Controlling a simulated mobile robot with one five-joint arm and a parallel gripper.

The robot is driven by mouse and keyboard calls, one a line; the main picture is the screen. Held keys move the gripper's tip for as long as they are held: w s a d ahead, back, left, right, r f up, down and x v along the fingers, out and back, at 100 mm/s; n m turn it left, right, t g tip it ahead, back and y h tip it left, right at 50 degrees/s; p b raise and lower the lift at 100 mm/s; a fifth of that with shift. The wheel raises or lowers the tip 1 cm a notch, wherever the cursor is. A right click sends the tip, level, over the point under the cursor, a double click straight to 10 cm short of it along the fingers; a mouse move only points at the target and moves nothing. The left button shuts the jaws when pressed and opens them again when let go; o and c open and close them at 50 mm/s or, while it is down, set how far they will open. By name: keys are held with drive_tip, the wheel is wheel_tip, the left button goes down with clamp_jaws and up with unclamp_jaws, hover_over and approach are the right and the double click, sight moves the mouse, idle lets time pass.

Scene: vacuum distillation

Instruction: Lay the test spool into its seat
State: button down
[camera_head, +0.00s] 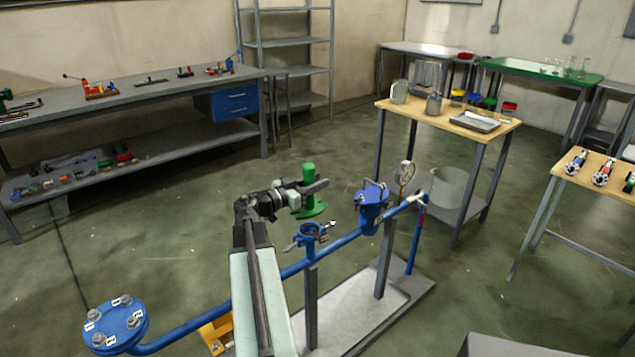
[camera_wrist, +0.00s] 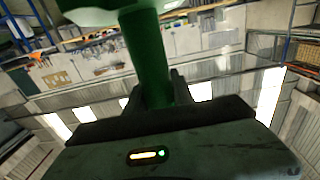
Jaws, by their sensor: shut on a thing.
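The green test spool (camera_head: 311,209) is upright in the head view, with a wide flange at its lower end. My gripper (camera_head: 307,187) is shut around its stem and holds it in the air. In the wrist view the green stem (camera_wrist: 149,62) stands between my two fingers (camera_wrist: 154,92), with a wide green flange at the top edge of the picture. A blue open ring with side clamps (camera_head: 311,231), which looks like the seat, tops a post on the blue pipe. In the head view the spool appears just above this ring; the exact gap cannot be told.
A blue valve body (camera_head: 372,200) and a gauge (camera_head: 405,173) stand right of the ring on the pipe. A bolted blue flange (camera_head: 115,325) is at the lower left. A wooden table (camera_head: 450,118) stands behind. The floor to the left is clear.

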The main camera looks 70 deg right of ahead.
sight(317, 204)
drive_tip(key=shift+f+b, duration=2.8)
drive_tip(key=shift+f, duration=0.05)
drive_tip(key=shift+f+b, duration=0.85)
drive_tip(key=c, duration=1)
unclamp_jaws()
drive_tip(key=shift+a, duration=0.1)
drive_tip(key=v, duration=0.7)
drive_tip(key=shift+a, duration=0.3)
drive_tip(key=shift+w, duration=0.1)
